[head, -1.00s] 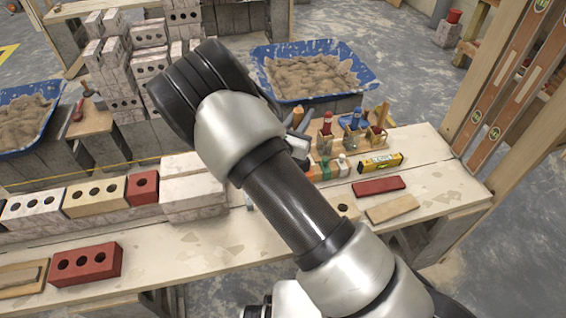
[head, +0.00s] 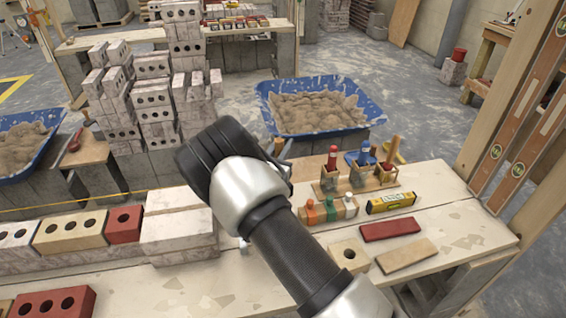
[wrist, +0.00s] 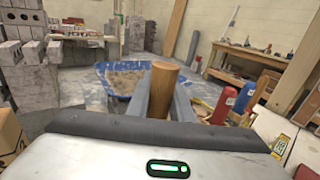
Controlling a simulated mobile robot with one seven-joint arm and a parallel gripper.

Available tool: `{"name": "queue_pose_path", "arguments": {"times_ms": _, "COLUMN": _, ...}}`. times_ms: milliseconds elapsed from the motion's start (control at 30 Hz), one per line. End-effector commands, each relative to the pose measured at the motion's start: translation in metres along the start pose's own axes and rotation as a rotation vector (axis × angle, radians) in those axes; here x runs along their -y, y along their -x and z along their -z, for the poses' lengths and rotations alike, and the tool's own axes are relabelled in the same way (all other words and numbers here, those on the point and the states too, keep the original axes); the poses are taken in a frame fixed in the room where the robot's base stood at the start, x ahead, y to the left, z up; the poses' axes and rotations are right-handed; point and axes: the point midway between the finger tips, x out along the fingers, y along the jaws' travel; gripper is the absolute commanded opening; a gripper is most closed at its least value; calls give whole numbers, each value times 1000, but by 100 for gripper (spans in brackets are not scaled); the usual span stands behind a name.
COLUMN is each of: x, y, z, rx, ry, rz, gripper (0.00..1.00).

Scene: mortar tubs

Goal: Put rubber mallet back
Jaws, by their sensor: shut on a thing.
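In the wrist view my gripper (wrist: 161,98) is shut on a round wooden handle (wrist: 164,76), taken to be that of the rubber mallet. The handle stands up between the two grey fingers; the mallet's head is hidden. In the head view my arm covers most of the gripper, and only a bit of it (head: 281,150) shows past the wrist, left of the wooden tool holders (head: 328,188) on the bench. The holders carry a red-handled tool (head: 332,158), a blue-handled tool (head: 364,154) and a wooden-handled tool (head: 393,150).
In front of the holders are small coloured-capped bottles (head: 330,211) and a yellow level (head: 391,202). A red block (head: 390,229) and a tan block (head: 406,254) lie nearer. Pale stacked blocks (head: 178,228) stand left of my arm. A blue mortar tub (head: 318,108) lies beyond the bench.

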Motion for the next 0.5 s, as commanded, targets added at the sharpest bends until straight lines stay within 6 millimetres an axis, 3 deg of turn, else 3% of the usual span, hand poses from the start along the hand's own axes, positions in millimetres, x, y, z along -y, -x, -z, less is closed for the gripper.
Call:
{"name": "queue_pose_path", "arguments": {"times_ms": 333, "x": 0, "y": 0, "z": 38, "rx": 2, "ry": 0, "rz": 0, "gripper": 0}}
{"name": "queue_pose_path", "arguments": {"times_ms": 500, "x": 0, "y": 0, "z": 39, "rx": 4, "ry": -2, "rz": 1, "gripper": 0}}
